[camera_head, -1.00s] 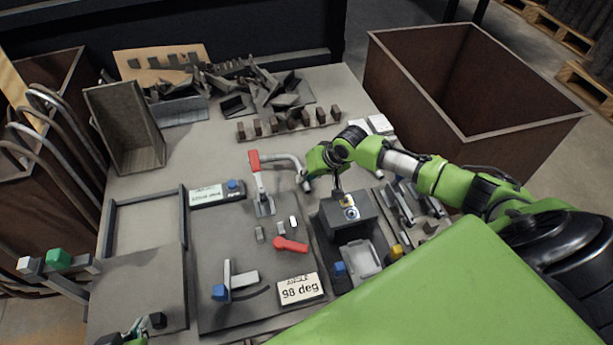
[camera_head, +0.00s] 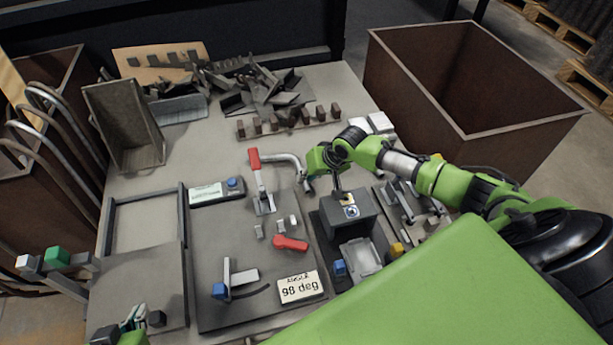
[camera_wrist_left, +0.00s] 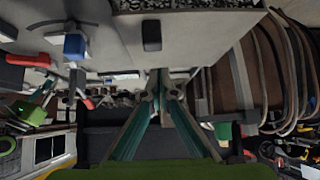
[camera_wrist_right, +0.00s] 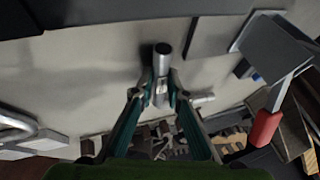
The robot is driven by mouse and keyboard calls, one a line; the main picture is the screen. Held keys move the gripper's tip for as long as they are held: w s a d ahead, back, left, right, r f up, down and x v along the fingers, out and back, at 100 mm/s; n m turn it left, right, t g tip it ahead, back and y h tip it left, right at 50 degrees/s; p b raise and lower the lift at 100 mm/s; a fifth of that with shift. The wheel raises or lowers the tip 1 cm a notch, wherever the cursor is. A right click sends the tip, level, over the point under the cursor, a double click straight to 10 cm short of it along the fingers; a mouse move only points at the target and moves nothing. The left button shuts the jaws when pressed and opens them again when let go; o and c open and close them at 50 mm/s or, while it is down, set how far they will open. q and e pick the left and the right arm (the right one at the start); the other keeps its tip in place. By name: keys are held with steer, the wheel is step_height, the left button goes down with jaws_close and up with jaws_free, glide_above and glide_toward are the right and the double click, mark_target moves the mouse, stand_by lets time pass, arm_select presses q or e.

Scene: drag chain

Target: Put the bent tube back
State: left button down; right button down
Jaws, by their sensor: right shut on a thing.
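A grey metal bent tube (camera_head: 285,158) with one curved corner is over the table, right of the red-handled clamp (camera_head: 255,165). My right gripper (camera_head: 313,178) is shut on it near its right leg. In the right wrist view the tube's round open end (camera_wrist_right: 162,58) sticks out past the fingertips (camera_wrist_right: 161,90), and another part shows behind them. Whether the tube touches the table is unclear. My left gripper (camera_head: 134,322) is low at the near left, partly cut off. In the left wrist view its fingertips (camera_wrist_left: 160,80) are together, with nothing visible between them.
A fixture plate carries a 98 deg display (camera_head: 299,288) and red lever (camera_head: 290,243). A dark block (camera_head: 348,212) stands below my right gripper. A slotted brown rack (camera_head: 290,122) and scrap pile lie behind. Brown bins (camera_head: 470,85) stand right and left; the left holds several bent tubes (camera_head: 45,115).

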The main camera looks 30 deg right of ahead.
steer(key=shift+f, duration=0.2)
stand_by(0.9)
steer(key=c, duration=1.9)
jaws_free()
steer(key=shift+f, duration=0.2)
steer(key=shift+s, duration=0.1)
steer(key=v, duration=1.2)
steer(key=shift+r, duration=0.2)
